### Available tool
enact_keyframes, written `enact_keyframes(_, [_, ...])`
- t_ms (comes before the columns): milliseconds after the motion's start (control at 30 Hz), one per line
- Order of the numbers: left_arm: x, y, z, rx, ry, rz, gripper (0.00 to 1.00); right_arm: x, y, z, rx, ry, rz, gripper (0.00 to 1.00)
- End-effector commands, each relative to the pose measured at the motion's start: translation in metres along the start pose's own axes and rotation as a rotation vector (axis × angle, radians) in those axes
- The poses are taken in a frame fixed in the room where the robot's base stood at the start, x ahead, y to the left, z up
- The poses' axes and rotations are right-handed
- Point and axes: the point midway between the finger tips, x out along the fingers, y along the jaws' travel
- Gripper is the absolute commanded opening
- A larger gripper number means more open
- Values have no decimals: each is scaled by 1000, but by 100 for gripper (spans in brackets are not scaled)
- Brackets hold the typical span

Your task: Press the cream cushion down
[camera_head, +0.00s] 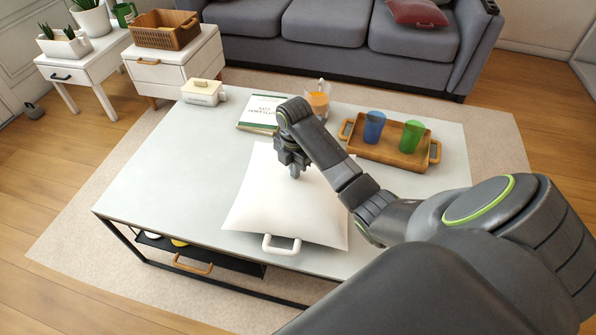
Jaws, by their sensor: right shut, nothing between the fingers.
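The cream cushion (270,214) lies on the pale coffee table (165,160), near its front edge. It looks puffed in the middle with spread corners. My right gripper (294,173) points down over the upper middle of the cushion, with its fingers together and nothing between them. The fingertips are at or very close to the cushion's surface; I cannot tell whether they press into it. My right arm comes in from the lower right and hides the cushion's right upper part. My left gripper is not in view.
A white handle (282,250) shows at the cushion's front edge. Behind are a book (258,112), a glass pitcher of orange drink (318,102) and a white box (203,92). A wooden tray (386,152) holds a blue cup (374,127) and a green cup (412,136). The table's left side is clear.

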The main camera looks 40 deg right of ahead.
Motion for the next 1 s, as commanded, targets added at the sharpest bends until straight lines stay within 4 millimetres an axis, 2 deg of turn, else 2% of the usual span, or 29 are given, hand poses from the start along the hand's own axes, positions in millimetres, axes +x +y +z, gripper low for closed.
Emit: enact_keyframes(1000, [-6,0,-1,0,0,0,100,4,0,0,0,1,-2,0])
